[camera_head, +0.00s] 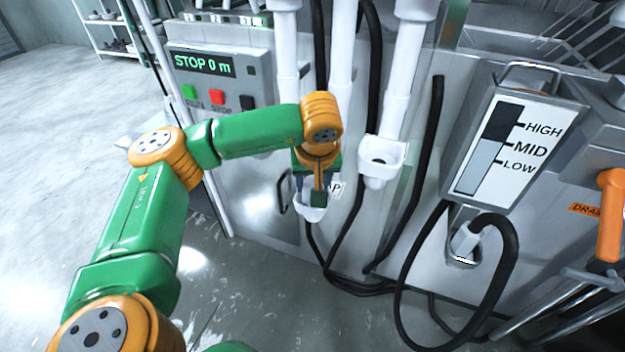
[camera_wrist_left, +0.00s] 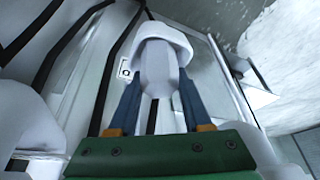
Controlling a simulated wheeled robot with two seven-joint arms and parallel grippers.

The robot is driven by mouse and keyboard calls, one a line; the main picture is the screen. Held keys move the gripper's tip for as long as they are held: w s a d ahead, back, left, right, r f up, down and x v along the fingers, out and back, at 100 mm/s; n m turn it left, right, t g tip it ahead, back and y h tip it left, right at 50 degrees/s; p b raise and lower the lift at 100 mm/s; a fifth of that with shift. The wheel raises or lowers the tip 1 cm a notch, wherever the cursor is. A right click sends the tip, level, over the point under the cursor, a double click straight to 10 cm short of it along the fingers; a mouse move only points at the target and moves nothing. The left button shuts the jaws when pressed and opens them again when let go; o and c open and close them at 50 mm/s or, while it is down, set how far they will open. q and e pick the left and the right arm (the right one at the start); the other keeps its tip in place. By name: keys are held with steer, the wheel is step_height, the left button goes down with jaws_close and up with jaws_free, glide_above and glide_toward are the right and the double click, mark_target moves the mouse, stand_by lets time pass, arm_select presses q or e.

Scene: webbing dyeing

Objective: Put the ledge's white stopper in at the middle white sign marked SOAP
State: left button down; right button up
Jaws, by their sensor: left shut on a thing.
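My left gripper (camera_head: 314,190) is over a white cup-shaped socket (camera_head: 312,212) at the middle of the machine's front. In the left wrist view its blue fingers (camera_wrist_left: 160,112) are shut on the white stopper (camera_wrist_left: 158,75). The stopper's far end meets the white socket (camera_wrist_left: 165,35); I cannot tell how deep it sits. In the head view the gripper hides the stopper. The white sign (camera_head: 337,188) is partly covered beside the gripper, with only its last letters showing. The right gripper is not in view.
Another white socket (camera_head: 381,160) with a dark opening stands to the right. Black hoses (camera_head: 345,270) hang below. A STOP panel (camera_head: 203,66), a HIGH/MID/LOW level gauge (camera_head: 500,145) and an orange DRAIN handle (camera_head: 610,215) surround the area. The floor at left is clear.

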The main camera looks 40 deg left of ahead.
arm_select(q)
steer(key=shift+c, duration=1.3)
jaws_free()
